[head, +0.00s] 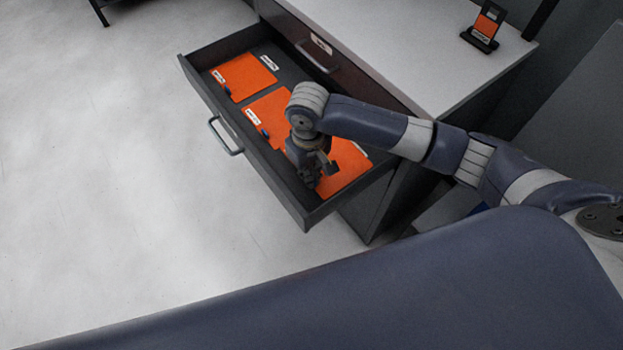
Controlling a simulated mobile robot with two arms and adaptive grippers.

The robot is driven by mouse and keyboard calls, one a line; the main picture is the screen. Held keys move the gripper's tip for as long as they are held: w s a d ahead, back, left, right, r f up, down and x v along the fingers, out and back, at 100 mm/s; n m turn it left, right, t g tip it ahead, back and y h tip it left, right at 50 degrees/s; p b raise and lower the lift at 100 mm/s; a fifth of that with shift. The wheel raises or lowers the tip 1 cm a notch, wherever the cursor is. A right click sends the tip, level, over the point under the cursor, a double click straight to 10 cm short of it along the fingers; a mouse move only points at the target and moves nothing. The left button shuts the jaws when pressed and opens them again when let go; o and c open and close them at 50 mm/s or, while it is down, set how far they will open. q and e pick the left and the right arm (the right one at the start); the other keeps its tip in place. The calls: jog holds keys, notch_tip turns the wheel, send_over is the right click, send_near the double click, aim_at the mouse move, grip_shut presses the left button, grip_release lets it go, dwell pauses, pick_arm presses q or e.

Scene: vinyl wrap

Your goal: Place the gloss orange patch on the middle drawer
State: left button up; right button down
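Several flat orange patches lie in the open drawer (196,87). One orange patch (245,76) is toward the left end, a second (266,108) is in the middle and partly behind my arm, and a third (346,168) is at the right end. The first two have white labels and small blue tabs at their near edges; I cannot read which is gloss. My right gripper (319,176) points down into the drawer over the near left edge of the third patch. Its fingertips are dark and small; contact or grip is unclear. My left gripper is out of view.
The open drawer has a front handle (226,137) and belongs to a grey cabinet with a white top (400,45). A closed drawer front with a handle (318,57) is above it.

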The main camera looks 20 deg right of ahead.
aim_at(309, 190)
jog(key=shift+f, duration=0.65)
notch_tip(309, 190, down, 3)
jog(key=shift+f, duration=0.1)
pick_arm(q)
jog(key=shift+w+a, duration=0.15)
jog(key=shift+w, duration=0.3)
pick_arm(e)
jog(key=shift+f, duration=0.1)
jog(key=c, duration=1.8)
grip_release()
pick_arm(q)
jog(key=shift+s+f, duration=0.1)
pick_arm(e)
jog(key=shift+r, duration=0.45)
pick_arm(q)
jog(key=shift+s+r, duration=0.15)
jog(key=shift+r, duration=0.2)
pick_arm(e)
notch_tip(309, 190, up, 11)
jog(key=shift+r, duration=0.2)
